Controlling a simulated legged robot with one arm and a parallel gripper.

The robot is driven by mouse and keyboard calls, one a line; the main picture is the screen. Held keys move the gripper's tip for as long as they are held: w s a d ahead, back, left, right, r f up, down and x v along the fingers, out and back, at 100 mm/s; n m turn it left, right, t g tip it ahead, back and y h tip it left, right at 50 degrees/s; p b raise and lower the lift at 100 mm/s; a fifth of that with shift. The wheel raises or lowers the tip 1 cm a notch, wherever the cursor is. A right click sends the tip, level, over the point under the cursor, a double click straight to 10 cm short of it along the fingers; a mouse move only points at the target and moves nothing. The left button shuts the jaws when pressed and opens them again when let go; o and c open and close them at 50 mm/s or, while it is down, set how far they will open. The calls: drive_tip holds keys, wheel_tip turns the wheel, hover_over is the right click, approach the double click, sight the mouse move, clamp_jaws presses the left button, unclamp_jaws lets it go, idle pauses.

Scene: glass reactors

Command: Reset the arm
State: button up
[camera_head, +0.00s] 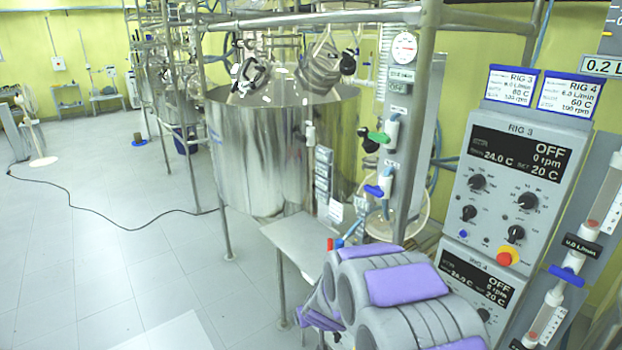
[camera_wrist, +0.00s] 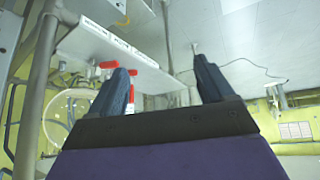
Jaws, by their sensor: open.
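My gripper (camera_wrist: 160,64) shows in the wrist view with its two dark fingers spread apart and nothing between them. Beyond the fingers are the pale floor and a thin cable. My grey arm with purple pads (camera_head: 406,284) appears folded at the lower right of the head view. My fingers cannot be made out in the head view.
A RIG 3 control panel (camera_head: 512,180) reads OFF and stands right of my arm. A steel reactor vessel (camera_head: 262,150) and a metal shelf (camera_head: 285,238) stand beyond it. A black cable (camera_head: 120,222) crosses the open floor at left. Red-handled fittings (camera_wrist: 131,94) show near my left finger.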

drive_tip(key=s+d+r+g+y, duration=0.1)
drive_tip(key=s+r+g, duration=0.1)
drive_tip(key=s+r, duration=0.5)
drive_tip(key=s+d+r+g, duration=0.15)
drive_tip(key=s+r, duration=0.25)
drive_tip(key=s, duration=0.6)
drive_tip(key=s+d+r+m+g+h, duration=0.1)
drive_tip(key=s+d, duration=0.4)
drive_tip(key=s, duration=0.8)
drive_tip(key=s+d+r+m+g+h, duration=0.1)
drive_tip(key=s+d+r+g, duration=0.3)
drive_tip(key=s, duration=0.9)
drive_tip(key=shift+d+m, duration=0.6)
drive_tip(key=shift+d, duration=0.1)
drive_tip(key=shift+f, duration=0.1)
drive_tip(key=shift+c, duration=0.3)
